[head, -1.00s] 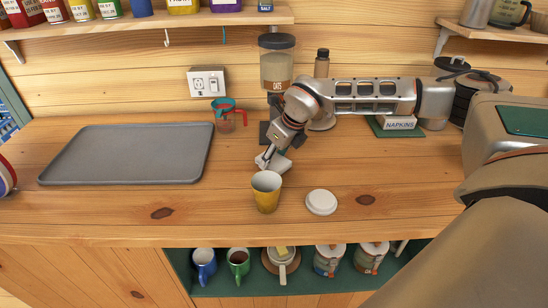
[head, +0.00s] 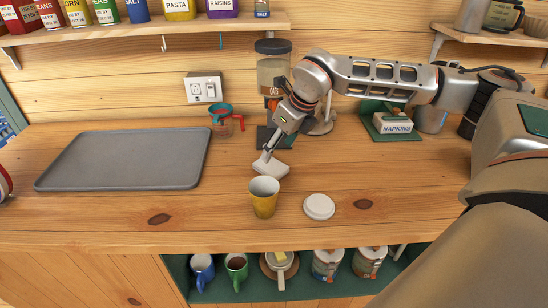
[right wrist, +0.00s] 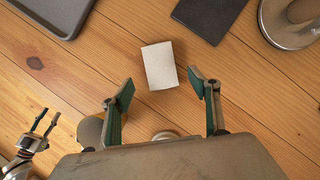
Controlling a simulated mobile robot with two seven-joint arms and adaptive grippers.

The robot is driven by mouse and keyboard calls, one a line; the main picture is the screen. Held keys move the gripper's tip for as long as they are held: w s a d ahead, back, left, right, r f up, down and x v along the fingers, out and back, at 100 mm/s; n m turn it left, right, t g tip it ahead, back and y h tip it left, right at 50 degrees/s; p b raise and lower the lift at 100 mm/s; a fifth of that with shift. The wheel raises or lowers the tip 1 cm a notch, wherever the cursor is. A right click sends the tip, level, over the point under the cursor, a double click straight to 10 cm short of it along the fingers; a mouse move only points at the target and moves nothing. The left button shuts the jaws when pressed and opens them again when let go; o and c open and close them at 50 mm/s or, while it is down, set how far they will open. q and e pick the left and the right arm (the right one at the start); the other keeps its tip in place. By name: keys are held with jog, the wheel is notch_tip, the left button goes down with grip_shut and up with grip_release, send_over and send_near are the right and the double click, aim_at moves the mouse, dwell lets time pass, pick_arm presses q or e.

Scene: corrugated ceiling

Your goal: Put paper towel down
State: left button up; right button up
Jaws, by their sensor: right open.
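The paper towel, a small white folded square (head: 271,170), lies flat on the wooden counter just behind the yellow cup (head: 263,197). It also shows whole in the right wrist view (right wrist: 160,65), lying on bare wood. My right gripper (head: 264,158) is directly above and behind it, pointing down. In the right wrist view its two green-padded fingers (right wrist: 160,98) are wide apart, with nothing between them. My left gripper (right wrist: 45,124) shows at the lower left of the right wrist view, its fingers apart and empty; it is out of the head view.
A white lid (head: 319,207) lies right of the cup. A grey tray (head: 125,160) covers the left counter. The oats dispenser (head: 272,70), a red measuring cup (head: 222,127) and a napkin holder (head: 393,124) stand behind. The front right counter is partly clear.

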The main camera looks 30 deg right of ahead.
jog(key=shift+v, duration=2.1)
jog(key=shift+f, duration=0.1)
